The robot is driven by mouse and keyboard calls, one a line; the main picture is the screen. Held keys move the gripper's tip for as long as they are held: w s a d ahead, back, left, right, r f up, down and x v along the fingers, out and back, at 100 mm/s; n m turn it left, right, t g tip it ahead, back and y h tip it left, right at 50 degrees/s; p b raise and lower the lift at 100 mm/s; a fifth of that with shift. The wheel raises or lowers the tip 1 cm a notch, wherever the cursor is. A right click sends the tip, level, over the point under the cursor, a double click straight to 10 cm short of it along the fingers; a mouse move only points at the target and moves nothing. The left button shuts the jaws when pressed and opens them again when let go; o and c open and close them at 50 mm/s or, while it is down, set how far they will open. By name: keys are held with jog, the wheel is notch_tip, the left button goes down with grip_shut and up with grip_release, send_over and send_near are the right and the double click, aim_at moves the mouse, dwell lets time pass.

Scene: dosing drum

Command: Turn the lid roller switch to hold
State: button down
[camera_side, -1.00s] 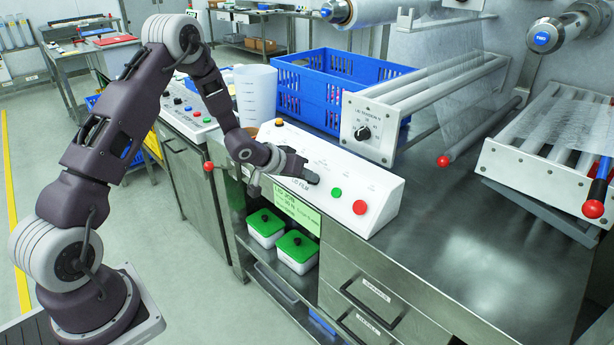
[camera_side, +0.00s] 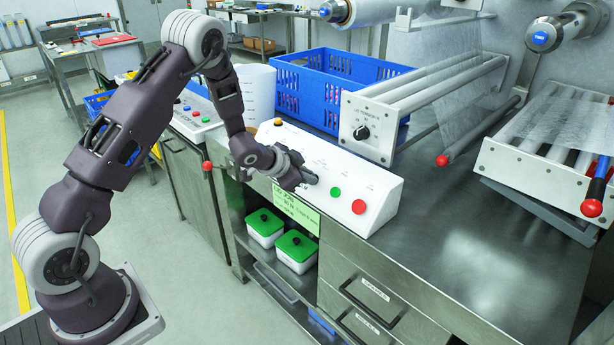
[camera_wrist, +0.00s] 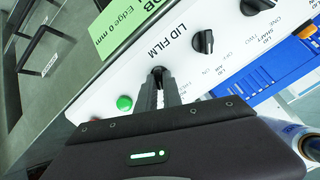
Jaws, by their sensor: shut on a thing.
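The white sloped control panel (camera_side: 385,203) stands at the bench's front edge. My gripper (camera_side: 308,178) reaches it from the left, just left of the green button. In the wrist view my gripper (camera_wrist: 159,80) is shut on a small black rotary knob (camera_wrist: 157,70), which I take as the lid roller switch. The fingers cover most of the knob. Its pointer direction and position labels are hidden or too small to read. "LID FILM" is printed on the panel beside it.
The green button (camera_wrist: 124,102) is close beside the fingers; the red button (camera_side: 359,207) is farther right. Another black knob (camera_wrist: 203,42) sits on the panel's other side. A blue crate (camera_side: 310,95) and the film roller frame (camera_side: 375,130) stand behind.

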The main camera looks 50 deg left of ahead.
jog(key=shift+m, duration=0.4)
jog(key=shift+f, duration=0.1)
jog(key=c, duration=1.5)
grip_release()
jog(key=s+d+r+n+g+y, duration=0.1)
jog(key=s+d+r+n, duration=0.15)
jog(key=s+r, duration=0.7)
jog(key=s+d+r+n+g, duration=0.1)
jog(key=s+d+r+n, duration=0.15)
jog(key=s+r, duration=0.7)
jog(key=s+d+r+g, duration=0.1)
jog(key=s+d, duration=0.3)
jog(key=s, duration=0.5)
jog(key=s+d+r+g+h, duration=0.1)
jog(key=s+d, duration=0.3)
jog(key=s, duration=0.6)
jog(key=shift+d+r+n+h, duration=0.3)
jog(key=shift+d+r+n, duration=0.1)
jog(key=shift+r, duration=0.35)
